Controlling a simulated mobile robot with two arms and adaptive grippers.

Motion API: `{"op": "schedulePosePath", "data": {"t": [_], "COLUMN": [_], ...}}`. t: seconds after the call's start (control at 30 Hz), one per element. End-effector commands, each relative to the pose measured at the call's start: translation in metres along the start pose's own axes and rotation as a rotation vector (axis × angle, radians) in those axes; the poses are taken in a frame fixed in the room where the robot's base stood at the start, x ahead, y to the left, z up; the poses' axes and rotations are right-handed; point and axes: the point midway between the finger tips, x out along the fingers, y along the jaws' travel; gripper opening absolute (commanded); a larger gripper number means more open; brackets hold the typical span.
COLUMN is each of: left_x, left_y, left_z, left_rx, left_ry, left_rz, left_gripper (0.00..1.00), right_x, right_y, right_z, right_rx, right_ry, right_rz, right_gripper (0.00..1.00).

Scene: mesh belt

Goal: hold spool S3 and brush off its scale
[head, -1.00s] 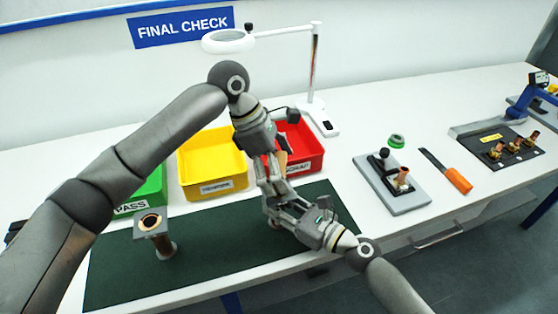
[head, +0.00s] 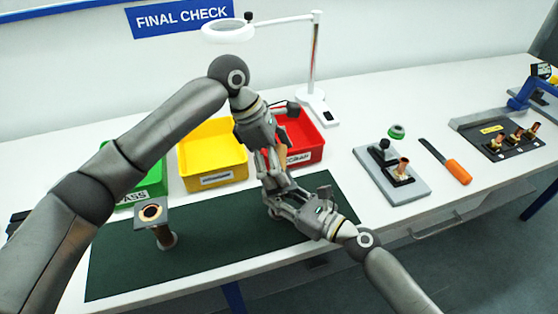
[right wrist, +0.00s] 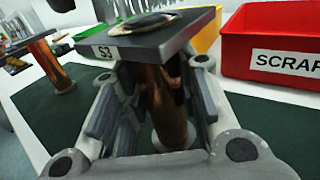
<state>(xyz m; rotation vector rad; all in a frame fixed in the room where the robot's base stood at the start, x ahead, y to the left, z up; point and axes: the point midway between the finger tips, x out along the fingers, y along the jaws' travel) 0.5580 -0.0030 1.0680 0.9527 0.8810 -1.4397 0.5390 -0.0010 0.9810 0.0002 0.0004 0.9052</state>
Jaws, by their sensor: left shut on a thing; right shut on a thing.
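Spool S3 (right wrist: 165,105) is upright in the right wrist view. It has a copper tube, a grey square flange marked S3 on top and a round lower end. My right gripper (head: 273,205) is shut on its tube, below the flange, above the green mat. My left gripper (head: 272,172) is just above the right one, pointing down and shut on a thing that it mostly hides. A tan piece (head: 283,157) beside its fingers looks like part of the brush. Bristles and any contact with the spool are hidden.
Another spool (head: 165,237) stands on the green mat (head: 125,268) at the left. Green PASS (head: 152,186), yellow (head: 212,157) and red SCRAP (head: 305,140) bins stand behind. A magnifier lamp (head: 314,70) is at the back. A fixture (head: 395,178) and an orange-handled tool (head: 458,171) lie right.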

Motion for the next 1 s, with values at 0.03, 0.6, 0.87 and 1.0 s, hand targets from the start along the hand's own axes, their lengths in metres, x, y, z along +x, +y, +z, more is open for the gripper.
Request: {"op": "schedulePosePath", "data": {"t": [0.03,0.6,0.87,1.0], "left_x": [0.001,0.006,0.006,0.005], "left_y": [0.000,0.000,-0.009,-0.013], "left_z": [0.000,-0.002,-0.002,-0.002], "left_rx": [0.000,0.000,0.002,0.001], "left_ry": [-0.001,-0.001,-0.001,-0.001], "left_rz": [0.000,0.000,-0.002,-0.001], "left_gripper": [0.73,0.73,0.73,0.73], "right_x": [0.000,0.000,0.000,0.000], "right_y": [0.000,0.000,0.000,0.000], "right_z": [0.001,0.001,0.001,0.001], "right_rx": [0.000,0.000,0.000,0.000], "right_ry": [-0.001,-0.001,-0.001,-0.001], "right_rz": [-0.001,-0.001,-0.001,-0.001], "right_gripper": [0.01,0.01,0.01,0.01]}}
